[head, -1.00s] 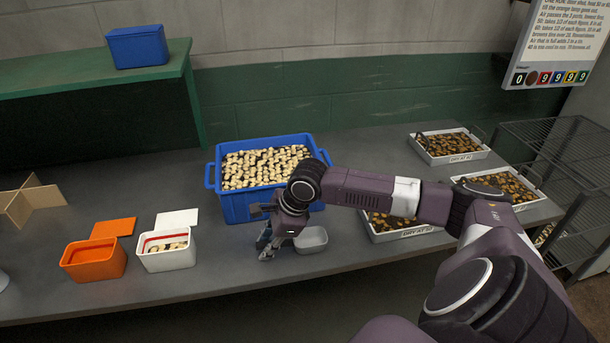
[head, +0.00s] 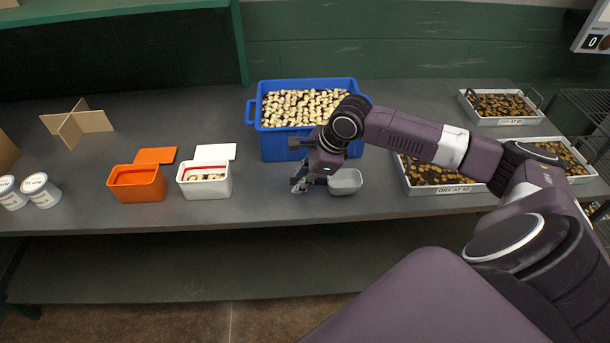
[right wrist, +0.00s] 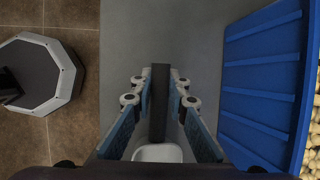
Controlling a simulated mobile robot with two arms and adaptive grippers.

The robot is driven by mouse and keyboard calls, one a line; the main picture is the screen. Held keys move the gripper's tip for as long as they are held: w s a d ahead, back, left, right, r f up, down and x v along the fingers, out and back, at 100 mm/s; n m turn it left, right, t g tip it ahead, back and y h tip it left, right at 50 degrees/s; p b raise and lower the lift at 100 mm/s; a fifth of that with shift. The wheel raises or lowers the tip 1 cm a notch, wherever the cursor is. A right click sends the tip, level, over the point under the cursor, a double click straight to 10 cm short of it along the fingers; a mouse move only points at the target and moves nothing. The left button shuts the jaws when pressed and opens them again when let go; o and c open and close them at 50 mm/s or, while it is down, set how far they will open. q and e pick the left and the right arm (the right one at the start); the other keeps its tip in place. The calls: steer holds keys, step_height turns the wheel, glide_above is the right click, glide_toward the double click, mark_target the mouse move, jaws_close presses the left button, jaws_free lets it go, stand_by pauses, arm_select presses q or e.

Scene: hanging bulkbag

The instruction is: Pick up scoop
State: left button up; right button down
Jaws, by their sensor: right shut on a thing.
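The scoop (head: 346,181) has a pale grey bowl and lies at the front of the grey table, just before the blue bin. My right gripper (head: 300,186) is at the left side of the scoop, low over the table. In the right wrist view the dark handle (right wrist: 160,105) stands between the two fingers of the gripper (right wrist: 160,88), which are shut on it. Part of the pale bowl (right wrist: 157,153) shows below the handle. I cannot tell whether the scoop touches the table. My left gripper is not in view.
The blue bin (head: 284,144) of mushroom-like pieces stands close behind the scoop. A white box (head: 205,188) and an orange box (head: 137,190) stand to the left. A tray (head: 440,191) of brown pieces is close on the right. The table's front edge is near.

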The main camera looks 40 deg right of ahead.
step_height(320, 180, up, 19)
steer(key=shift+f+b, duration=0.15)
steer(key=shift+b, duration=0.15)
stand_by(0.6)
